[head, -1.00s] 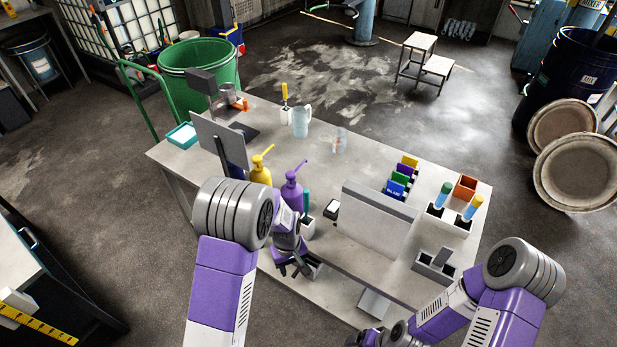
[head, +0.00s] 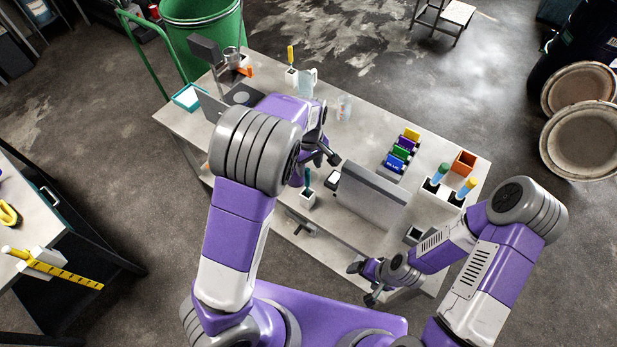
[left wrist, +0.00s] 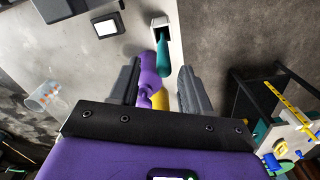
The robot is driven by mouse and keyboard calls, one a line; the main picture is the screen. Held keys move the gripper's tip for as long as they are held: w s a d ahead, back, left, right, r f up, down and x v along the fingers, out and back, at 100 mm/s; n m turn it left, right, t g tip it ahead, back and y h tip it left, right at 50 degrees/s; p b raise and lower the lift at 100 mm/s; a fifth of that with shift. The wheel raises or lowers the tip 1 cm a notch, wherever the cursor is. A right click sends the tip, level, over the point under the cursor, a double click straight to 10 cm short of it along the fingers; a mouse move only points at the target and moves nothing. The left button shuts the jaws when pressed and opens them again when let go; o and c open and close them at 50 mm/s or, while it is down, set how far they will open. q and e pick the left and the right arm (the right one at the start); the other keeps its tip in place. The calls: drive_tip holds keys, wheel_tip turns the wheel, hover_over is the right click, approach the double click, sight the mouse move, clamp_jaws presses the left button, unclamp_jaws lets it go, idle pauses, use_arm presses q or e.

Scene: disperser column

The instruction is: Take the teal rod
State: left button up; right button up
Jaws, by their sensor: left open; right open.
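The teal rod (head: 308,178) stands in a small white holder (head: 307,199) near the front of the table, left of a grey upright panel. The rod also shows in the left wrist view (left wrist: 163,50), beyond my fingers, with its holder (left wrist: 161,29) at its far end. My left gripper (head: 323,157) is open and empty above the table, apart from the rod. In the left wrist view its fingers (left wrist: 158,88) are spread, with the purple pump bottle (left wrist: 149,75) and a yellow bottle (left wrist: 160,103) showing between them. My right gripper (head: 366,283) is open and empty at the table's front.
The grey panel (head: 371,196) stands right of the holder. Two blue-bodied rods (head: 440,173) stand in a white holder at right. A clear beaker (head: 344,107) and a jug (head: 307,82) stand farther back. The pump bottles are mostly behind my left arm.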

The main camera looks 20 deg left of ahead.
sight(307, 175)
use_arm(q)
drive_tip(key=f, duration=0.5)
drive_tip(key=shift+a+f, duration=0.2)
drive_tip(key=shift+s, duration=0.25)
drive_tip(key=shift+w, duration=0.15)
drive_tip(key=c, duration=0.5)
clamp_jaws()
